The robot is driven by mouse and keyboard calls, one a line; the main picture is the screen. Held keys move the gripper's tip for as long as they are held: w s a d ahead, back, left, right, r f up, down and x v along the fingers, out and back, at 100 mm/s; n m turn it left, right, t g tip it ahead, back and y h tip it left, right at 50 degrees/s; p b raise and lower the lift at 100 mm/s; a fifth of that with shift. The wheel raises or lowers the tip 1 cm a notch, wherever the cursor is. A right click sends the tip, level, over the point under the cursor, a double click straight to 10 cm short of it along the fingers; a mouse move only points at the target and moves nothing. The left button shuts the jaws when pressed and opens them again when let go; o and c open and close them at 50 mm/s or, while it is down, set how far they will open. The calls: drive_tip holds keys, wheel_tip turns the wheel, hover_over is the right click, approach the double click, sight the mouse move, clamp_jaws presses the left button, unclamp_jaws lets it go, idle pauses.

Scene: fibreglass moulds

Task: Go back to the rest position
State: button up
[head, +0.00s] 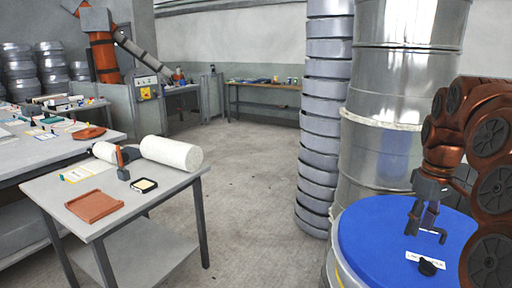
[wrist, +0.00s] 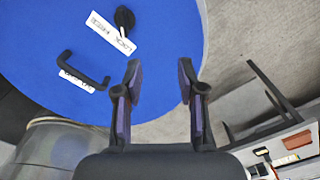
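My gripper (head: 422,226) hangs fingers down above the blue lid (head: 375,240) of a drum at the right of the head view. In the wrist view my gripper (wrist: 159,75) shows two dark fingers spread apart with nothing between them. The blue lid (wrist: 50,30) fills the upper left there. A black handle (wrist: 84,70), a black knob (wrist: 124,17) and white labels (wrist: 112,32) are on the lid, left of the fingers. The knob (head: 428,267) also shows in the head view, beside a white label.
Tall stacked metal drums (head: 395,120) and a column of ribbed grey rings (head: 325,110) stand close behind the lid. A small grey table (head: 140,205) at left holds white rolls (head: 172,153) and a brown tray (head: 94,206). The floor (head: 250,200) between is clear.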

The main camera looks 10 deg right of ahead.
drive_tip(key=s+a+p, duration=0.2)
drive_tip(key=s+a, duration=0.1)
drive_tip(key=a, duration=0.9)
drive_tip(key=s+a+f+m+g+p, duration=0.1)
drive_tip(key=s+a+f, duration=0.3)
drive_tip(key=s+a, duration=0.3)
drive_tip(key=s+a+f+m+p, duration=0.1)
drive_tip(key=s+a+f, duration=0.3)
drive_tip(key=s, duration=1)
drive_tip(key=a+p, duration=0.1)
drive_tip(key=a, duration=0.2)
drive_tip(key=shift+s+f+g+p, duration=0.2)
drive_tip(key=shift+g+p, duration=0.1)
drive_tip(key=shift+g, duration=0.1)
